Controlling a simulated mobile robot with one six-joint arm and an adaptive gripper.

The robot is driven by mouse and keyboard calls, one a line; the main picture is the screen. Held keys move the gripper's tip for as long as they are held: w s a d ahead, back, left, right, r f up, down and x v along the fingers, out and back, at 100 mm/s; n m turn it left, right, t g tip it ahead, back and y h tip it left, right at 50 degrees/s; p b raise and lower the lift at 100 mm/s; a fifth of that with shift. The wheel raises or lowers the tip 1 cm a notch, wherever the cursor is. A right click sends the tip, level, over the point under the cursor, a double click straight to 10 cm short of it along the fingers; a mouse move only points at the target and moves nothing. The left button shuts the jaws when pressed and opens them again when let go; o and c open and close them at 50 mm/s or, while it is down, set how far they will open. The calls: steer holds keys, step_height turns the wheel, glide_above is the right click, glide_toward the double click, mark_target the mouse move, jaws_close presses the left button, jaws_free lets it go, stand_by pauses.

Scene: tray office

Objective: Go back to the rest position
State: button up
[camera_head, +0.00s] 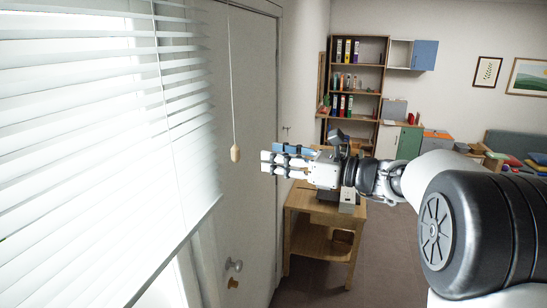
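My gripper (270,163) is raised in the middle of the view and points left, toward the door and the blinds. Its light fingers lie close together in the picture, and I cannot tell whether they are open or shut. I see nothing clearly held between them. Something blue shows along the upper edge of the fingers, and I cannot tell whether it is part of the gripper. My arm reaches in from the right.
White blinds (100,120) fill the left. A cord with a wooden pull (235,153) hangs just left of my fingertips. A door (248,110) stands behind it. A wooden side table (305,207) is below my gripper. A bookshelf (357,68) stands at the back. Floor (390,270) shows lower right.

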steer(key=s+a+f+n+g+h+b, duration=0.2)
steer(key=s+f+n+g+h+b, duration=0.3)
steer(key=s+f, duration=0.6)
steer(key=s+a+f+n+h+b, duration=0.2)
steer(key=s+f+n+b, duration=0.5)
steer(key=s+f, duration=0.4)
steer(key=s+d+f+n+t+h+b, duration=0.1)
steer(key=s+d+f+n+h+b, duration=0.7)
steer(key=s+d+f, duration=0.5)
steer(key=s+f+n+b, duration=0.2)
steer(key=s+f+n, duration=0.1)
steer(key=f, duration=0.1)
steer(key=shift+s+n+h, duration=0.2)
steer(key=shift+n+h, duration=0.2)
steer(key=shift+c, duration=0.5)
